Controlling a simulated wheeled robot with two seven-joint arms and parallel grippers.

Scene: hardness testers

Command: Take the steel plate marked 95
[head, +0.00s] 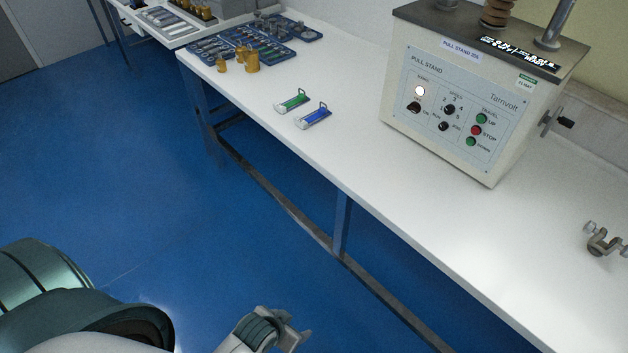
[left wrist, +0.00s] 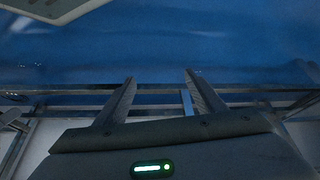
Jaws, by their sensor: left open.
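No plate with a readable 95 shows. Flat silver pieces (head: 166,18) lie in a pale tray on the far table at the top left of the head view, too small to read. My left gripper (head: 290,330) is at the bottom of the head view, over the blue floor in front of the bench and well away from the tray. In the left wrist view its two fingers (left wrist: 160,78) stand apart with nothing between them. My right gripper is not in view.
The white bench (head: 330,165) carries a pull stand (head: 460,100), a green holder (head: 291,101), a blue holder (head: 313,116), brass weights (head: 246,62) and blue trays (head: 226,47) of small parts. A metal clamp (head: 603,240) lies at right. The bench's front is mostly clear.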

